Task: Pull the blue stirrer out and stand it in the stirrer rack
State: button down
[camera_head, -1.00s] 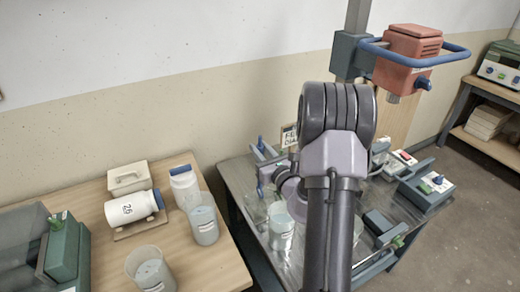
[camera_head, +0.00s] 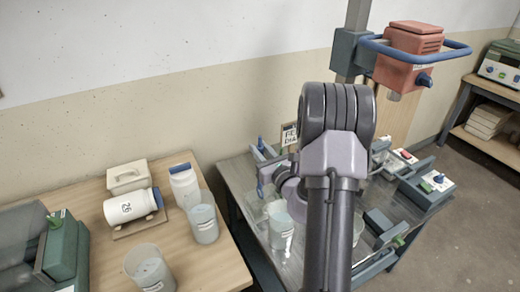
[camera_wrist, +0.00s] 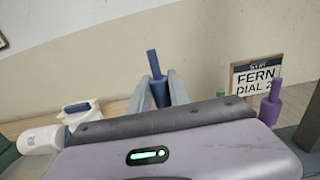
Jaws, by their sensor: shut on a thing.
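My gripper (camera_wrist: 160,82) is shut on the blue stirrer (camera_wrist: 153,64). In the wrist view its blue handle stands up between the two grey fingers, tilted slightly; its lower part is hidden behind my wrist. In the head view my arm hides most of the gripper. A purple handle (camera_wrist: 271,103) and a small green top (camera_wrist: 220,92) show to the right in the wrist view, apart from the fingers. I cannot tell which part is the stirrer rack. A pale bucket (camera_head: 280,232) stands on the metal table (camera_head: 236,190) beside my arm.
A wooden table (camera_head: 210,268) at left holds clear buckets (camera_head: 151,272), a white jar (camera_head: 185,185) and a lying jar (camera_head: 128,207). A sign (camera_wrist: 257,75) reads FERN DIAL 2. A red mixer head (camera_head: 408,50) with a blue rail overhangs at upper right.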

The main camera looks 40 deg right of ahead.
notch_tip(320, 180, down, 7)
jog(key=b, duration=0.5)
jog(key=shift+r, duration=0.2)
dwell(0.6)
jog(key=shift+f+b, duration=0.25)
jog(key=shift+b, duration=0.15)
dwell(0.9)
dwell(0.4)
jog(key=c, duration=1)
grip_release()
jog(key=v, duration=0.8)
dwell(0.4)
dwell(0.3)
